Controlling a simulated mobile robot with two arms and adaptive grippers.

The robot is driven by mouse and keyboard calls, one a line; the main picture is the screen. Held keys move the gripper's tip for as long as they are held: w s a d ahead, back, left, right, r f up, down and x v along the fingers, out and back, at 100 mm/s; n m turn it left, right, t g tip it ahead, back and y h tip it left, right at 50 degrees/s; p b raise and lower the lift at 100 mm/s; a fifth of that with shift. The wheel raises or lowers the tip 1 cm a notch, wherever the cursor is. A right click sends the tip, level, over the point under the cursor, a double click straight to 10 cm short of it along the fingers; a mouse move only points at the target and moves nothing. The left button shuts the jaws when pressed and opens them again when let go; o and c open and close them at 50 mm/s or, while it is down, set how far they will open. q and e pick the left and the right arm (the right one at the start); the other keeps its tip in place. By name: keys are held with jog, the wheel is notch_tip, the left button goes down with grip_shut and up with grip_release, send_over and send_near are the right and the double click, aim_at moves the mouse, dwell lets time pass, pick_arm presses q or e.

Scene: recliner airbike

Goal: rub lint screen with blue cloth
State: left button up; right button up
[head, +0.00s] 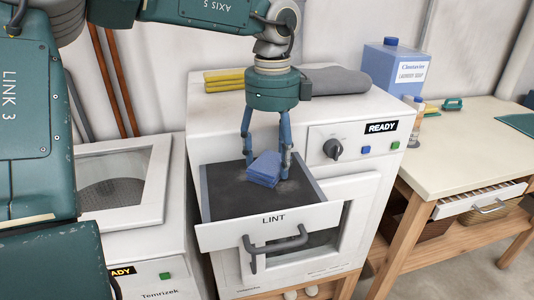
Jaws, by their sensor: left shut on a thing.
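The blue cloth (264,169) is a folded bundle between the fingers of my left gripper (265,167), which is shut on it. The gripper points down into the open drawer marked LINT (272,221). The dark lint screen (232,200) lies in this drawer, with a paler dusty patch near the cloth. The cloth is at or just above the screen; I cannot tell if they touch. Part of the screen is hidden behind the cloth and fingers. My right gripper is not in view.
Another machine with a glass lid (112,180) stands left. A wooden table (470,140) stands right.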

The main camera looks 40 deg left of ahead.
aim_at(255, 165)
pick_arm(q)
jog(key=shift+w+d, duration=0.1)
jog(key=shift+w, duration=0.15)
jog(key=shift+s+a+f+b, duration=0.15)
jog(key=shift+s+a+b, duration=0.1)
jog(key=shift+s+b, duration=0.1)
jog(key=shift+s+a+b, duration=0.2)
jog(key=shift+s+b, duration=0.1)
jog(key=shift+s, duration=0.25)
jog(key=shift+s+a+b, duration=0.2)
jog(key=shift+s+b, duration=0.05)
jog(key=shift+s, duration=0.25)
jog(key=shift+s+a, duration=0.25)
jog(key=shift+s, duration=0.3)
jog(key=shift+s+a+b, duration=0.1)
jog(key=shift+s+b, duration=0.1)
jog(key=shift+b, duration=0.2)
jog(key=shift+w+r, duration=0.1)
jog(key=shift+r, duration=0.1)
